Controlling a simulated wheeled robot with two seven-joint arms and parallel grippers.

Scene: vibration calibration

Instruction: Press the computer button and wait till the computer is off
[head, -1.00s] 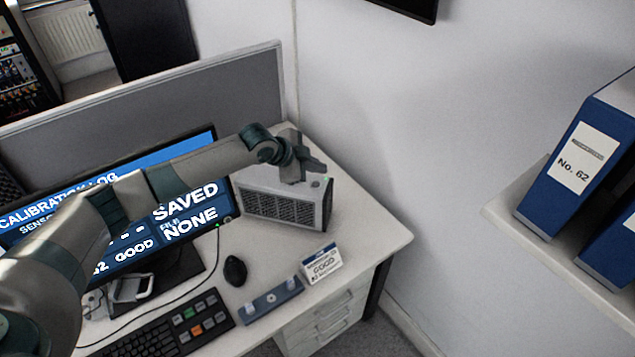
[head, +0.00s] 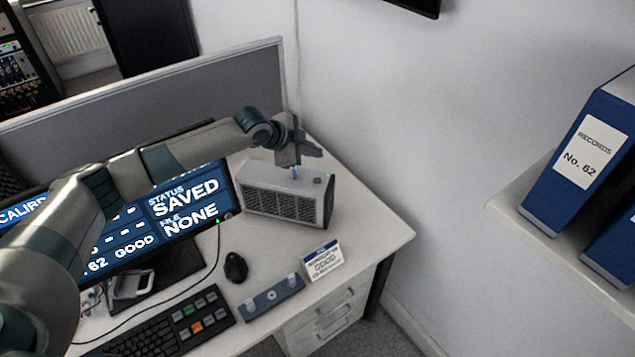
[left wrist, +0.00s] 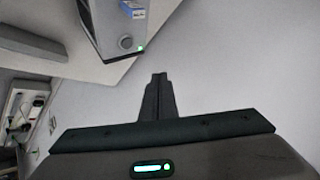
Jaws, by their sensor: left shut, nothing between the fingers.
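The computer (head: 285,200) is a grey box with a dark vented side, standing on the desk right of the monitor. A small green light (head: 327,176) glows on its top near the right end. In the left wrist view the computer (left wrist: 105,25) is at the top, with its round button (left wrist: 126,42) beside the lit green light. My left gripper (head: 315,150) is shut and empty, above and behind the computer in the head view. Its fingertips (left wrist: 158,76) show apart from the button in the left wrist view. My right gripper is not in view.
The monitor (head: 190,205) is lit and reads "SAVED" and "NONE". A grey partition (head: 150,100) stands behind. Binders (head: 580,165) stand on the right shelf.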

